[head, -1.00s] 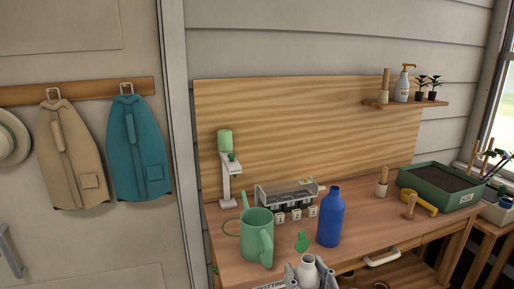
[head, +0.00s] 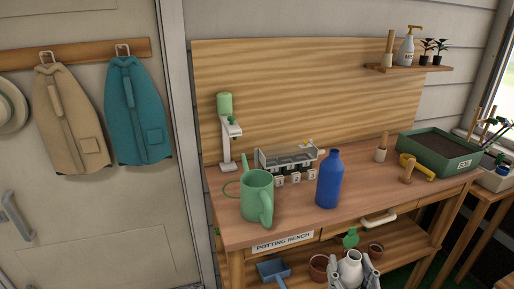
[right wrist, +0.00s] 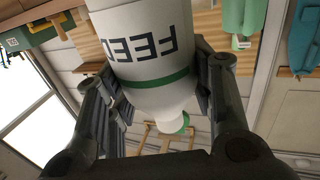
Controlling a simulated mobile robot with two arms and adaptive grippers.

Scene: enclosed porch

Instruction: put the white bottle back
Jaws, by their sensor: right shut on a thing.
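The white bottle (head: 350,266) is upright between the fingers of my right gripper (head: 353,277), at the bottom of the head view. In the right wrist view the white bottle (right wrist: 150,55) shows upside-down FEED lettering, a green band and a green tip. My right gripper (right wrist: 155,95) is shut on its body, one finger on each side. It holds the bottle in front of the potting bench (head: 300,222), apart from the bench top in the picture. My left gripper is not in view.
A green watering can (head: 257,197), blue bottle (head: 329,180) and small rack (head: 287,163) stand on the bench top. Pots (head: 318,267) and a blue scoop (head: 273,270) are on the lower shelf. The wall shelf (head: 410,69) holds a pump bottle and plants.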

